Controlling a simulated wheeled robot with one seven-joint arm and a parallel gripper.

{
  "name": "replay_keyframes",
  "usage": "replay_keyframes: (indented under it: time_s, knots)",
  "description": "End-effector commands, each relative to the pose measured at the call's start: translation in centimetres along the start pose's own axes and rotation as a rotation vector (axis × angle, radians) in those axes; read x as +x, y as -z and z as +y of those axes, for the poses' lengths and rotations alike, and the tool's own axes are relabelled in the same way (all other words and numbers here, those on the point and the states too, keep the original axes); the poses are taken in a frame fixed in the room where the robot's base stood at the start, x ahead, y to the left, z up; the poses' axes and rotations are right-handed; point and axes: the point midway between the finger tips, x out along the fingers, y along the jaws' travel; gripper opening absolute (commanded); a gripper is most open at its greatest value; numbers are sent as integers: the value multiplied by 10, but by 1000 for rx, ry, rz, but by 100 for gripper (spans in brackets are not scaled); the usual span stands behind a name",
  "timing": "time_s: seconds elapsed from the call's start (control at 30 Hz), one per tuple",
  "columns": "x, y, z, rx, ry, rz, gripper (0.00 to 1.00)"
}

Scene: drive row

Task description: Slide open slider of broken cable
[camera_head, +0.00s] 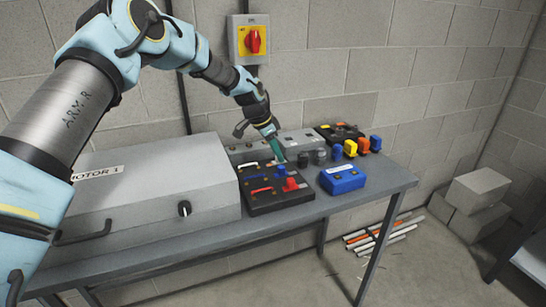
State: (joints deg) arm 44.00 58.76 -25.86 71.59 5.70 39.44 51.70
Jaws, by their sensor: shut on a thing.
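A black board (258,204) lies on the grey bench, with a blue raised piece (281,171), a red raised piece (291,185) and red and blue strips on its top. My gripper (282,159) reaches down from the upper left to the back right part of this board. Its teal fingers are shut on a small part there, likely a slider; the fingers hide it and its colour cannot be told. Which cable is broken cannot be told at this size.
A large grey box (150,190) labelled MOTOR 1 fills the left of the bench (330,209). A blue box (342,179) sits right of the board. Dark knobs, coloured plugs (376,143) and a grey panel (247,152) stand behind. A red switch (253,41) hangs on the wall.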

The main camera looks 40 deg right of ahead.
Motion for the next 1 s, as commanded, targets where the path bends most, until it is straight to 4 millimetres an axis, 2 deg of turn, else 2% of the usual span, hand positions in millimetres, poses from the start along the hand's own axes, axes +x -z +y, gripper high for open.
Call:
replay_keyframes:
  time_s: [0.13, 0.17, 0.4, 0.77, 0.87, 1.0]
  knots:
    - [0, 3, 0, 0, 3, 8, 0]
    - [0, 4, 0, 1, 3, 8, 27]
    - [0, 3, 0, 1, 2, 6, 54]
    - [-6, 2, 0, 1, 3, 6, 55]
    - [-18, 2, -1, 1, 5, 6, 55]
    - [-45, 1, -1, 1, 7, 7, 55]
